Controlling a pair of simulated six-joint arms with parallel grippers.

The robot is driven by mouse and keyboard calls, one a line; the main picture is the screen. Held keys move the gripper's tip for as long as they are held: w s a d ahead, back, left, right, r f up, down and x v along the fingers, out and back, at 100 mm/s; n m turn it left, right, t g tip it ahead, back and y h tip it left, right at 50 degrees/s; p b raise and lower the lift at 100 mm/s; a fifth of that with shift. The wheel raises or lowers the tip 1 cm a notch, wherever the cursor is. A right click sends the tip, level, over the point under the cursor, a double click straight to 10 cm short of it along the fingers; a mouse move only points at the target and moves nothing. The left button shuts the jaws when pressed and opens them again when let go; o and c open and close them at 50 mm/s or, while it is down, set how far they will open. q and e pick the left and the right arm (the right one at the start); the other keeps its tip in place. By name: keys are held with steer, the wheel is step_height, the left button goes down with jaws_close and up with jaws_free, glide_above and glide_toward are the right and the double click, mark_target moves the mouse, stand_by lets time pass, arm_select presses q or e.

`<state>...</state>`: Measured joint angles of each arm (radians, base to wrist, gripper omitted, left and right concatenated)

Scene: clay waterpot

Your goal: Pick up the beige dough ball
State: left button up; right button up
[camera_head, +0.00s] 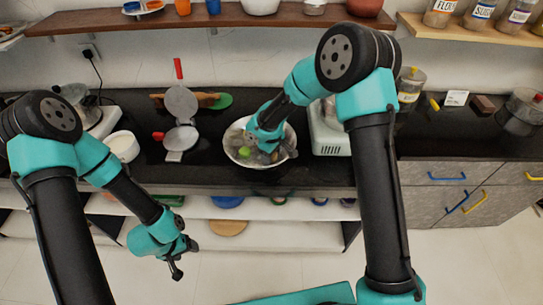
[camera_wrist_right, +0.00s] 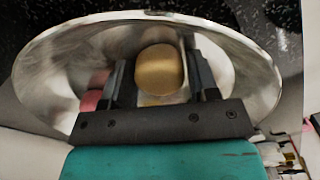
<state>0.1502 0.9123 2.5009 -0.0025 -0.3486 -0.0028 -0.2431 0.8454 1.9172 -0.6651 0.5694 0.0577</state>
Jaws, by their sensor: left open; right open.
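The beige dough ball (camera_wrist_right: 160,72) lies inside a shiny metal bowl (camera_wrist_right: 55,60) in the right wrist view. My right gripper (camera_wrist_right: 160,85) is open, with one finger on each side of the ball; whether the fingers touch it is unclear. In the head view my right gripper (camera_head: 262,150) reaches down into the bowl (camera_head: 288,155) on the dark counter, and I cannot make out the ball there. My left gripper (camera_head: 177,268) is open and empty, pointing down in front of the counter, away from the bowl.
A reddish piece (camera_wrist_right: 95,90) lies left of the left finger inside the bowl. A green item (camera_head: 245,152) shows in the bowl. A flat metal press (camera_head: 182,105) and a white pot (camera_head: 123,146) stand left of it. A white appliance (camera_head: 327,135) stands close on the right.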

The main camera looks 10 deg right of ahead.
steer(key=shift+c, duration=0.2)
steer(key=c, duration=0.5)
step_height(320, 180, up, 10)
stand_by(0.7)
